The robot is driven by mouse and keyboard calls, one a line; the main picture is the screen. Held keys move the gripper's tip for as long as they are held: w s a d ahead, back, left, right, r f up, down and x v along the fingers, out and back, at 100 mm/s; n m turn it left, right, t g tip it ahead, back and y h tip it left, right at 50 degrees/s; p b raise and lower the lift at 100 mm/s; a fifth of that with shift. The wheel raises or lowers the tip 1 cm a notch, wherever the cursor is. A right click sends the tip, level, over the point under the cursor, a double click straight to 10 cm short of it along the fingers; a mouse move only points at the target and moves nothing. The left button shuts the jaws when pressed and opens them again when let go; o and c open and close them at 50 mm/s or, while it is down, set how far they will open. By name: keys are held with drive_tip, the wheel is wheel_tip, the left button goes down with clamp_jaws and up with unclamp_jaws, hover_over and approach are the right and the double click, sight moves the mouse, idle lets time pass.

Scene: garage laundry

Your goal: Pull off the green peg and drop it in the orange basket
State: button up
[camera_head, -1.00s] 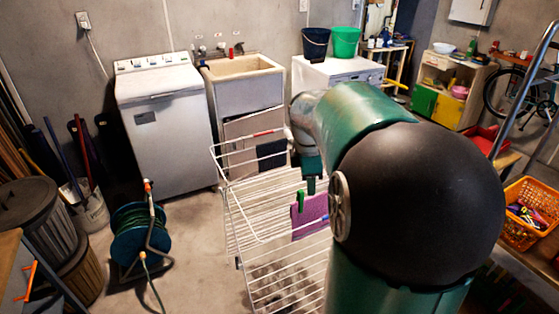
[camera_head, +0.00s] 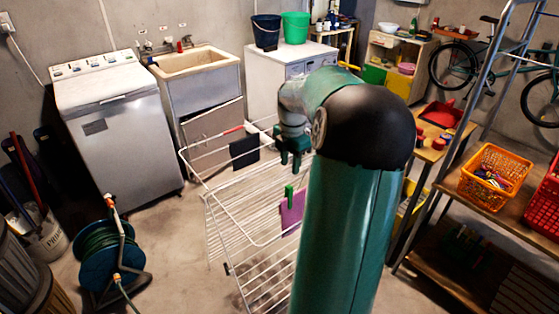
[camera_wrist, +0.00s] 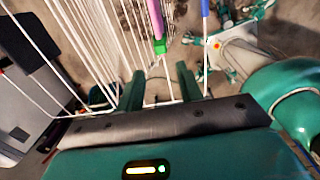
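The green peg (camera_head: 289,191) is clipped over the top of a purple cloth (camera_head: 292,213) on the white drying rack (camera_head: 262,262). In the wrist view, the peg (camera_wrist: 160,46) lies beyond the fingertips, roughly centred between them, with the purple cloth (camera_wrist: 156,18) behind it. My gripper (camera_head: 290,163) is just above the peg in the head view. Its two fingers (camera_wrist: 160,76) are spread, with nothing held between them. The orange basket (camera_head: 468,187) stands on a wooden shelf at the right, with several colourful items inside.
A dark cloth (camera_head: 244,151) hangs on the rack. A red basket (camera_head: 545,205) stands right of the orange one. A metal ladder (camera_head: 489,80) rises near the shelf. A hose reel (camera_head: 104,262) stands left on the floor.

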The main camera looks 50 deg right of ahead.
sight(289, 187)
drive_tip(key=shift+f, duration=0.8)
drive_tip(key=shift+w+f, duration=0.15)
drive_tip(key=shift+f, duration=4.55)
clamp_jaws()
drive_tip(key=shift+r, duration=3.05)
